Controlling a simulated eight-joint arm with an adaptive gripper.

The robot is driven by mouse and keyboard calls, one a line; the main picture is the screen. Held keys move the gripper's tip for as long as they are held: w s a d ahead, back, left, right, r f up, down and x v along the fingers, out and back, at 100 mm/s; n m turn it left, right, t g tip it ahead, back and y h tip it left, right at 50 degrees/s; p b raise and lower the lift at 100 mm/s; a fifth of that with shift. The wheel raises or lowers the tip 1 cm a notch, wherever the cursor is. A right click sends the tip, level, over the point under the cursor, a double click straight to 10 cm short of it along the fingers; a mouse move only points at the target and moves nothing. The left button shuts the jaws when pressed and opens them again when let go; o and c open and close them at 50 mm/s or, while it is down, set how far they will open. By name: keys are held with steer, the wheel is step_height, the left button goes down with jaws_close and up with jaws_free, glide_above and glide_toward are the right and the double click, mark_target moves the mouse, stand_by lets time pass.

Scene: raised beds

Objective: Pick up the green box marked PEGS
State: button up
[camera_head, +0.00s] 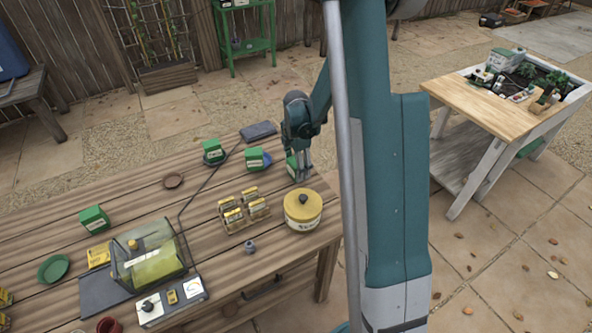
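Several small green boxes with pale labels are on the wooden table; the lettering is too small to read, so I cannot tell which is marked PEGS. One green box (291,166) is at the table's back right, right at my gripper (302,176) and partly hidden by it. My gripper points down with its fingers over or beside this box; I cannot tell whether they touch it. Another green box (254,160) stands just to the left, one (213,150) farther left, and one (94,219) at the left of the table.
A yellow lidded pot (303,213) stands just in front of my gripper. A rack of yellow packets (243,210) is left of it. A dark flat object (258,131) lies at the back edge. A clear-covered device (150,256) and a green dish (53,268) are at front left.

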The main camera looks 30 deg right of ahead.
steer(key=shift+f, duration=0.3)
stand_by(0.4)
steer(key=c, duration=1)
